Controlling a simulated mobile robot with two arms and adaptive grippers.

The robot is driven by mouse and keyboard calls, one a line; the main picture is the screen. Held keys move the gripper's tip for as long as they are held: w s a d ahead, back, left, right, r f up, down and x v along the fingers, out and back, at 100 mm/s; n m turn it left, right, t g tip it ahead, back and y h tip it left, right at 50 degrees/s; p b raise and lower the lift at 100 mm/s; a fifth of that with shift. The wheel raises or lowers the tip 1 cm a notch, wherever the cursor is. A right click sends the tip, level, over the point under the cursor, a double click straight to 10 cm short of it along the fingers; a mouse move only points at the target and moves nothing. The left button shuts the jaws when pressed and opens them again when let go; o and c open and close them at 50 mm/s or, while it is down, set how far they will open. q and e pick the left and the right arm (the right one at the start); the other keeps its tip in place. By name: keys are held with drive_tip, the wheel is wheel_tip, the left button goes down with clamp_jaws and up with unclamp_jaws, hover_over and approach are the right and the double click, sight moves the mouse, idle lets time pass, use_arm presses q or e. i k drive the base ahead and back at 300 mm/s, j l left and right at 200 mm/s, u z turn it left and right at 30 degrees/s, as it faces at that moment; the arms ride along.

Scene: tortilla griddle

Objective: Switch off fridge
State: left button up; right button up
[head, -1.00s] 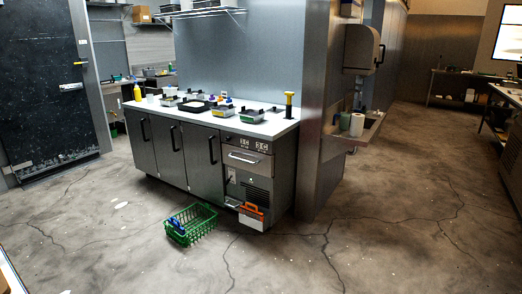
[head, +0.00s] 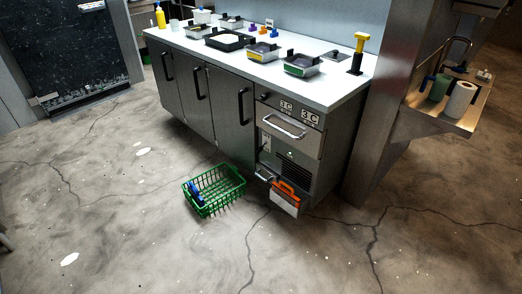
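The fridge (head: 220,108) is a grey under-counter unit with several doors and dark vertical handles. Its right end has a control panel with "3 C" displays (head: 297,110) and a drawer with a horizontal handle (head: 284,127). Below the drawer is a pale panel (head: 265,147) that looks like it carries a switch, too small to read. A small green light (head: 290,153) glows above the dark vent grille (head: 295,170). Neither of my grippers is in view.
A green basket (head: 226,183) with a blue item inside stands on the floor before the fridge. An orange and white box (head: 286,197) sits at its lower right end. Pans and a yellow-topped tool (head: 358,53) are on the white worktop (head: 330,88).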

sight(260, 148)
drive_tip(key=i+l+z, duration=0.15)
drive_tip(key=i+l, duration=1.7)
